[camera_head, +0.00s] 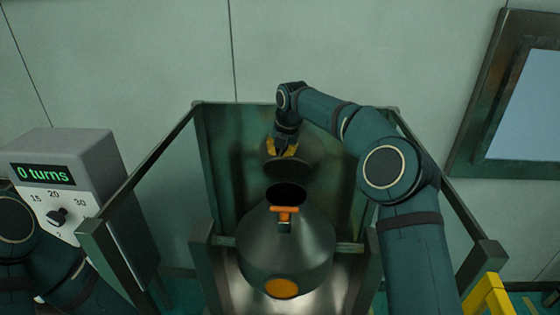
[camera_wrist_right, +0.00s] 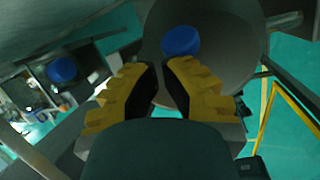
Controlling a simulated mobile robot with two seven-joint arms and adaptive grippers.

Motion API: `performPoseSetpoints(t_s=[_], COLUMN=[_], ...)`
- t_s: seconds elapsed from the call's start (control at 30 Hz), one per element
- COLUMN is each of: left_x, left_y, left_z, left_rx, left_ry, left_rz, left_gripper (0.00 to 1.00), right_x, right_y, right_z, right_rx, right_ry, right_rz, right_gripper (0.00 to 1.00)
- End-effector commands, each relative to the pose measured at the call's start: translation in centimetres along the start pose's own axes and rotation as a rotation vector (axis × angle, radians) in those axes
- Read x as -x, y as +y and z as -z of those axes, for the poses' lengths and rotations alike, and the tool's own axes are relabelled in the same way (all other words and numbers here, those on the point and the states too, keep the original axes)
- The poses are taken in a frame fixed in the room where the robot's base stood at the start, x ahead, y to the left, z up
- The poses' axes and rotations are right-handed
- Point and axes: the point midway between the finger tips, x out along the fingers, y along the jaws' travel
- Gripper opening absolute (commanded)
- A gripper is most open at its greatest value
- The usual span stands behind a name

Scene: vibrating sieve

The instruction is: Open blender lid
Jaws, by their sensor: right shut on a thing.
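The blender is a dark grey, rounded vessel (camera_head: 285,248) in the middle of the head view, with an orange latch (camera_head: 285,211) and an orange disc low on its front. Its dark top opening (camera_head: 287,194) is uncovered. The round dark lid (camera_head: 290,164) is apart from the vessel, above and behind the opening. My right gripper (camera_head: 284,150), with yellow fingers, is shut on the lid; its fingers (camera_wrist_right: 160,84) also show in the right wrist view. The exact grip point is hidden. My left arm shows at the left edge, but its gripper is out of view.
A metal frame (camera_head: 158,160) with side bars surrounds the vessel. A grey control box (camera_head: 72,160) reading "0 turns" stands at the left. A yellow rail (camera_head: 488,296) is at lower right. A wall stands behind, with a framed panel (camera_head: 530,100) at right.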

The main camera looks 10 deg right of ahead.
Motion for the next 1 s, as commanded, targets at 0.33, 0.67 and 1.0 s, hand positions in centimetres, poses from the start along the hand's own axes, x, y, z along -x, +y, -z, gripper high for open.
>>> performPoseSetpoints(t_s=[0.33, 0.67, 1.0], left_x=[0.0, 0.0, 0.0], left_y=[0.0, 0.0, 0.0], left_z=[0.0, 0.0, 0.0], left_rx=[0.0, 0.0, 0.0], left_ry=[0.0, 0.0, 0.0], left_rz=[0.0, 0.0, 0.0], left_gripper=[0.0, 0.0, 0.0], right_x=[-0.3, -0.5, -0.4], right_y=[0.5, 0.7, 0.7], right_z=[-2.1, -2.9, -3.0], right_rx=[-0.001, 0.001, 0.001], right_ry=[0.002, 0.004, 0.003], right_rz=[0.001, 0.001, 0.001], right_gripper=[0.0, 0.0, 0.0])
